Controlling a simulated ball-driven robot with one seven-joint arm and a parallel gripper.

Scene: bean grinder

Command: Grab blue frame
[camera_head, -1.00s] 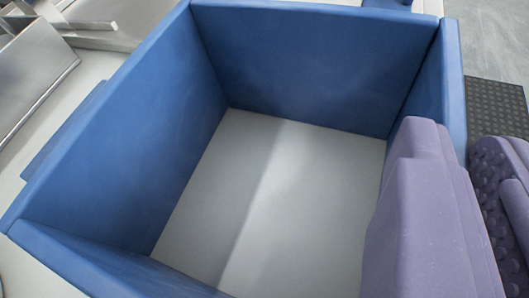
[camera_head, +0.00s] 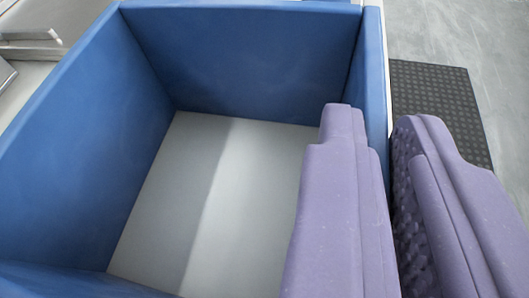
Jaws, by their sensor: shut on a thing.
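The blue frame (camera_head: 240,60) is a box-like ring of four upright walls around a pale grey floor. It fills the left and middle of the view. My gripper (camera_head: 385,165) has two purple fingers at the right. One finger is inside the frame and the other is outside it. The frame's right wall lies between them, and the gripper is shut on that wall. The lower part of the gripped wall is hidden behind the inner finger.
A black studded mat (camera_head: 440,105) lies on the grey floor to the right of the frame. Metal parts (camera_head: 30,42) stand at the upper left, close to the frame's left wall. The space inside the frame is empty.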

